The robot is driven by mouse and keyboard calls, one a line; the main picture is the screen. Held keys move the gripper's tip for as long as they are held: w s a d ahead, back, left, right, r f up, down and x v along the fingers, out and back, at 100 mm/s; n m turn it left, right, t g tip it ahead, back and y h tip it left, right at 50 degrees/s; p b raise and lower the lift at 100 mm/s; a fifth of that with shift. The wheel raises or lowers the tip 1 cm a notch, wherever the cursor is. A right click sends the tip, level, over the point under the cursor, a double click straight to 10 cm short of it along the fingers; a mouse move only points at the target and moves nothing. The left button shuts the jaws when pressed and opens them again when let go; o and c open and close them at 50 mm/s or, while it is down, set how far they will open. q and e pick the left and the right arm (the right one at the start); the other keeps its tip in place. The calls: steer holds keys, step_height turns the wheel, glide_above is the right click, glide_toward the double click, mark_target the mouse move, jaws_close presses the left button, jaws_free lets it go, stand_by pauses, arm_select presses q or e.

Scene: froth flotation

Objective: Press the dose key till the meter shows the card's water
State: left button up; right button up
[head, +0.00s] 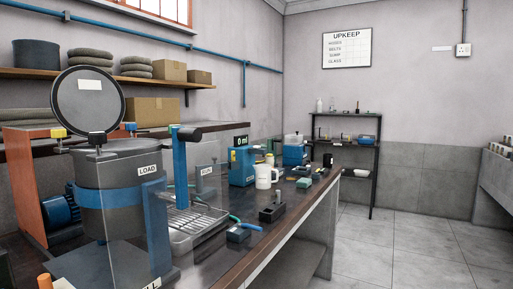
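The meter (240,141) is a small dark display reading "0 ml" in green. It sits on top of a blue box (242,172) on the bench. A white jug (265,177) stands at the right front of the blue box. I cannot make out the dose key at this size. I cannot identify the card with the water amount; a blank-looking white label (90,85) shows on a round dark lid (88,105). Neither of my grippers is in view.
A grey tank (108,170) marked LOAD stands behind a clear panel at the front left. A metal tray (195,224), a small blue-grey box (238,234) and a black block (272,213) lie on the dark bench (262,250). The tiled floor (400,250) to the right is clear.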

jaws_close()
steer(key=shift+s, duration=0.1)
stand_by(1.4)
